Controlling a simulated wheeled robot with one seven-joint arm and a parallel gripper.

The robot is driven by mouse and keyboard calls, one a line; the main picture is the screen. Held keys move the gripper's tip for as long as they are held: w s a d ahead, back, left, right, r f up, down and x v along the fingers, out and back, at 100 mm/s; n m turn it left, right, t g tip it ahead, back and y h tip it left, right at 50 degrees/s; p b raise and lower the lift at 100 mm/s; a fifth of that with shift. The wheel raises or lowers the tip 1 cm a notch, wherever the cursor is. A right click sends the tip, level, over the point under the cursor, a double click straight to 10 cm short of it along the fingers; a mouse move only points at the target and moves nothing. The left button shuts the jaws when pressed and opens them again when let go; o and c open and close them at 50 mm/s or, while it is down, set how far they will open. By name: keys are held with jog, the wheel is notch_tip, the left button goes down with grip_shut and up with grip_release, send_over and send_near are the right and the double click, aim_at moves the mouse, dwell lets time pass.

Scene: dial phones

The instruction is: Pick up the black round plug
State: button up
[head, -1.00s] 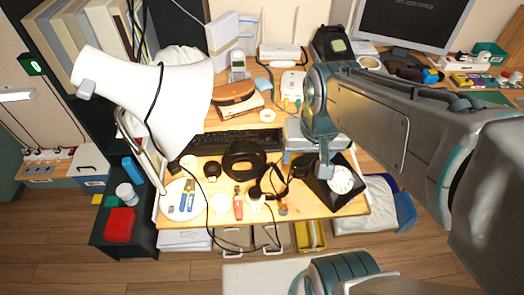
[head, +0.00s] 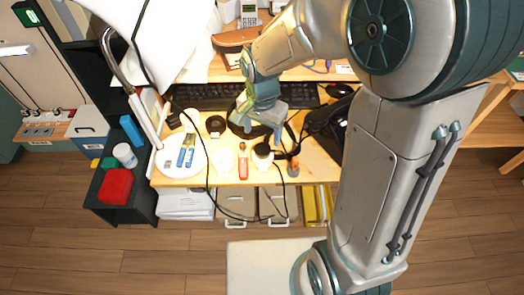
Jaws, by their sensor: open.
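A small black round piece (head: 262,150), which looks like the plug, lies near the front of the wooden desk (head: 200,180) in the head view. A thin black cable runs beside it and loops over the desk's front edge. Another black round thing (head: 215,125), like a ring or roll, lies further left; I cannot tell for sure which is the plug. My gripper (head: 263,122) is open and empty, pointing down over the desk just above the small round piece in the picture. It partly hides a larger black ring (head: 240,127) behind it.
A black keyboard (head: 200,97) lies behind. A white plate with blue pliers (head: 186,150) and a red-handled tool (head: 243,165) lie to the left. An orange-tipped tool (head: 293,167) lies to the right. A white lamp (head: 165,40) hangs over the left side.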

aim_at(262, 149)
jog(key=f+b, duration=0.1)
jog(key=f, duration=0.7)
jog(key=shift+w, duration=0.2)
jog(key=c, duration=1)
